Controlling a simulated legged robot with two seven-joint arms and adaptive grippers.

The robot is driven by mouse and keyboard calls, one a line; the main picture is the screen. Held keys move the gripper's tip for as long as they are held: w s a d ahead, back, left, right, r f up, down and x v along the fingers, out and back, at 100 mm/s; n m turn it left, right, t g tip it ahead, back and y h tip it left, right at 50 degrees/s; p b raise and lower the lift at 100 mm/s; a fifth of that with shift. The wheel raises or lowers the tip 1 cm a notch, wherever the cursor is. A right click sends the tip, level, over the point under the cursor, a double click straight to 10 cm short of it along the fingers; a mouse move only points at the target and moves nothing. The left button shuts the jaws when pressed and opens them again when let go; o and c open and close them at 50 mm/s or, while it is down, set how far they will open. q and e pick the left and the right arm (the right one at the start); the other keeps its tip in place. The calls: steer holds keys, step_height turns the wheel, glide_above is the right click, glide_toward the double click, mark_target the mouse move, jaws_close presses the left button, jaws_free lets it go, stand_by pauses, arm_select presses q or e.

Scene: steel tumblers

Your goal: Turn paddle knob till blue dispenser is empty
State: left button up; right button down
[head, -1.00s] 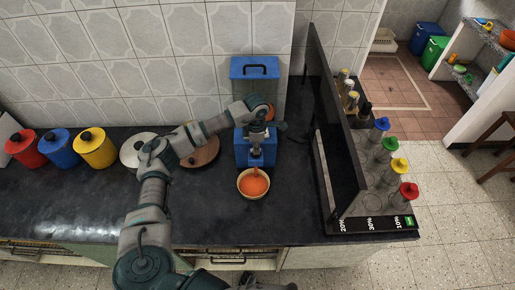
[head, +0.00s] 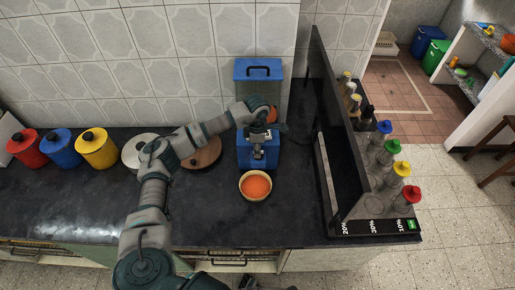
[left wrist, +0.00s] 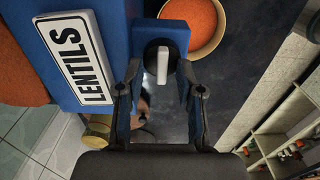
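The blue dispenser (head: 258,71) stands against the tiled wall; its "LENTILS" label (left wrist: 72,55) shows in the left wrist view. The upper part of its clear tank looks empty, and orange lentils (head: 273,114) show low down beside my wrist. The paddle knob (left wrist: 163,66) is a black disc with a white paddle, which lies lengthwise between the fingers in the wrist view. My left gripper (left wrist: 160,82) is open, one finger on each side of the paddle, with gaps. A bowl (head: 255,197) of orange lentils sits below the spout. My right gripper is not in view.
Red (head: 26,146), blue (head: 60,147) and yellow (head: 97,147) canisters and round lids stand left on the dark counter (head: 75,200). The counter front is clear.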

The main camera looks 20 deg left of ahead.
arm_select(q)
steer(key=shift+w+r, duration=0.1)
steer(key=shift+r, duration=0.25)
step_height(320, 180, up, 11)
stand_by(0.6)
